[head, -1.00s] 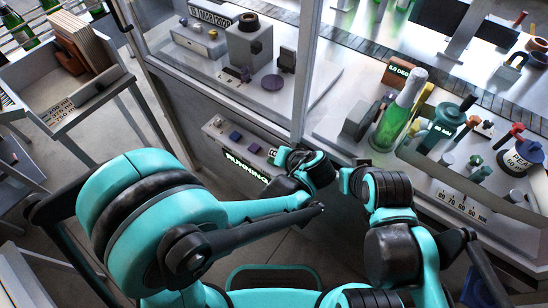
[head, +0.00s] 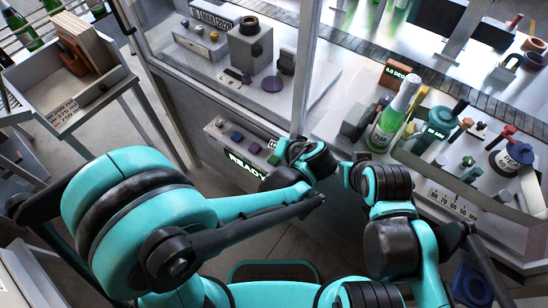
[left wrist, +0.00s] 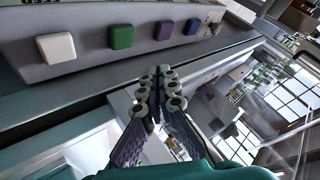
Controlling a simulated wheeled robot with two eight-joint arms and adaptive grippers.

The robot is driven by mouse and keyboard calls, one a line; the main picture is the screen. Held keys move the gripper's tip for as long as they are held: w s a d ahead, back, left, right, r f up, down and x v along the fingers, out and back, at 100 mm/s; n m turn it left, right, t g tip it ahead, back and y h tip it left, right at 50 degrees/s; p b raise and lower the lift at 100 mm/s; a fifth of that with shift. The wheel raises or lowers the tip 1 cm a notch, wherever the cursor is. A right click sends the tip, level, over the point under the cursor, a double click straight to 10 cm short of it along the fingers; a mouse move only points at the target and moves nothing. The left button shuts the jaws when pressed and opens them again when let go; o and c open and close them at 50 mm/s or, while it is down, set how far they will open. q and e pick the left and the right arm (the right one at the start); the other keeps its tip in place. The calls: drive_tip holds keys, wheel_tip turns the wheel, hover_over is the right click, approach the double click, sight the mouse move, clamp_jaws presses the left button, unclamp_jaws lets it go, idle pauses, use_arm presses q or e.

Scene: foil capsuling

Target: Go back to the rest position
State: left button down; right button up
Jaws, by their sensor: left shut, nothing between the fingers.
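My left gripper (head: 286,150) is in front of the machine's button panel, at the end of my teal left arm. In the left wrist view its two fingers (left wrist: 158,90) are together and empty. They are below the row of buttons and appear apart from the panel. My right arm is on the right; its gripper (head: 346,172) is mostly hidden by the wrist, so its jaw state does not show. A green bottle (head: 385,132) with a silver foil top stands upright on the right workbench.
The panel has white (left wrist: 56,47), green (left wrist: 121,36), purple (left wrist: 163,29) and blue (left wrist: 191,26) buttons. A lit display (head: 246,165) reads READY. A frame post (head: 307,70) rises beyond my left gripper. A tray stand (head: 100,95) is at left. Open floor shows between my arms.

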idle(0.6)
use_arm(q)
drive_tip(key=s+a+r+n+h+b, duration=0.1)
drive_tip(key=s+a+h+b, duration=0.1)
drive_tip(key=s+a, duration=0.3)
drive_tip(key=s+a+r+n+h+b, duration=0.1)
drive_tip(key=s+a, duration=0.5)
drive_tip(key=a, duration=0.7)
drive_tip(key=shift+s+a+r+n+g+h+b, duration=0.2)
drive_tip(key=shift+r+n+g+h+b, duration=0.25)
drive_tip(key=shift+r+h, duration=0.35)
drive_tip(key=shift+f, duration=0.1)
idle(2.7)
